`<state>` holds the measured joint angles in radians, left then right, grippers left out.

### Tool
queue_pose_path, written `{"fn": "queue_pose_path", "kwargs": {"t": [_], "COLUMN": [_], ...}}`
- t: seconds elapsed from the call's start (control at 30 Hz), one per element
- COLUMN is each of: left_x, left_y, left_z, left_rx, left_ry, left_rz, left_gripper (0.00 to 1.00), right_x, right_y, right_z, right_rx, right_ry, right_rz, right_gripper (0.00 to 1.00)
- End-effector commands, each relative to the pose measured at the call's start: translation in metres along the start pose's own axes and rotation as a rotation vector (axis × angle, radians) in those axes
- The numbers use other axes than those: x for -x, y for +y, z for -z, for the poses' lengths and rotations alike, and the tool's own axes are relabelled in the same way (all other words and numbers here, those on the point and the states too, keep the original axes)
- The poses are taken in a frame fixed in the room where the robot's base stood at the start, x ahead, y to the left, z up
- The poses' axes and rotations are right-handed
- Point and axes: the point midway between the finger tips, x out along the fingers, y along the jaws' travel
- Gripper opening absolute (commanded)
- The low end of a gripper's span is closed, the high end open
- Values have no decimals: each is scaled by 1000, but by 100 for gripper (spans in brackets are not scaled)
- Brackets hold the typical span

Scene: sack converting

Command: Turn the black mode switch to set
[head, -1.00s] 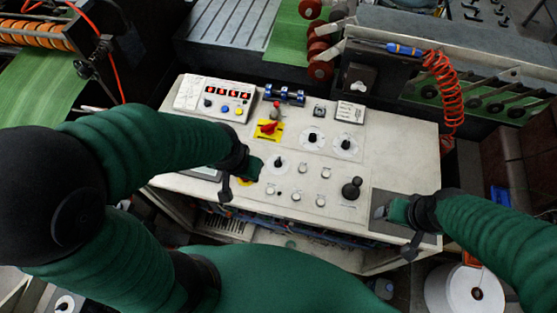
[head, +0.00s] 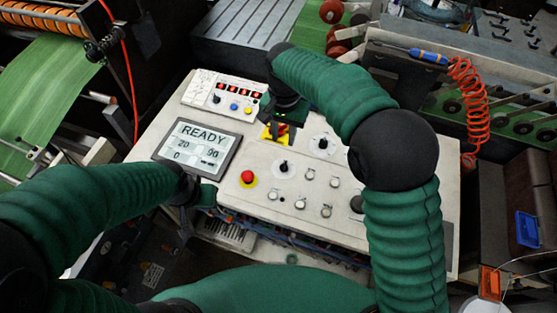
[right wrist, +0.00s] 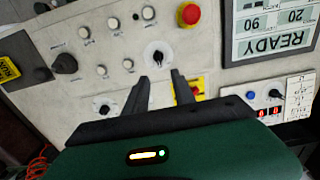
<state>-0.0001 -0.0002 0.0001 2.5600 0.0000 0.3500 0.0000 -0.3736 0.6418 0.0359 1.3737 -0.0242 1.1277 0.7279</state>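A black rotary switch (head: 283,167) on a white round dial sits mid-panel. It also shows in the right wrist view (right wrist: 157,56), just beyond my fingertips. A second black knob on a white dial (head: 322,144) is farther back and right; which one is the mode switch I cannot read. My right gripper (right wrist: 160,80) is open and empty over the panel, its two dark fingers apart, pointing toward the first switch without touching it. In the head view my right wrist hides most of it. My left gripper (head: 207,196) is low by the panel's front left; its fingers are unclear.
A screen (head: 198,148) reads READY. A red button (head: 247,177) on a yellow ring is left of the switch. A red-and-yellow switch (head: 277,131) lies behind it, partly covered by my right gripper. Several small white buttons (head: 309,174) and a large black knob (head: 356,204) are to the right.

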Motion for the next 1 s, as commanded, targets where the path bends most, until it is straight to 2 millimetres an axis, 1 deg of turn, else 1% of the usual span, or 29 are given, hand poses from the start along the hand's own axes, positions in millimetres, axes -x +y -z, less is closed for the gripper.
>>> {"fn": "queue_pose_path", "kwargs": {"t": [0.03, 0.1, 0.3, 0.4, 0.5, 0.63, 0.87, 0.9, 1.0], "left_x": [4, 7, 16, 20, 22, 23, 22, 22, 22], "left_y": [0, 0, 0, 0, 0, 0, 0, 0, 0], "left_z": [1, 2, 4, 5, 5, 5, 5, 5, 5], "left_rx": [0, 0, 0, 0, 0, 0, 0, 0, 0], "left_ry": [0, 0, 0, 0, 0, 0, 0, 0, 0], "left_rz": [0, 0, 0, 0, 0, 0, 0, 0, 0], "left_gripper": [36, 36, 36, 36, 36, 36, 36, 36, 36], "right_x": [-13, -31, -83, -105, -121, -132, -134, -134, -134], "right_y": [1, 1, 2, 2, 1, 0, 0, 0, 0], "right_z": [0, 0, 0, -1, 0, 0, 1, 1, 1], "right_rx": [0, 0, 1, 1, 1, 1, 1, 1, 1], "right_ry": [-5, -5, -4, -3, 0, 1, 2, 2, 2], "right_rz": [-4, -4, -2, -1, 0, 2, 2, 2, 2], "right_gripper": [31, 31, 31, 31, 31, 31, 31, 28, 15]}}
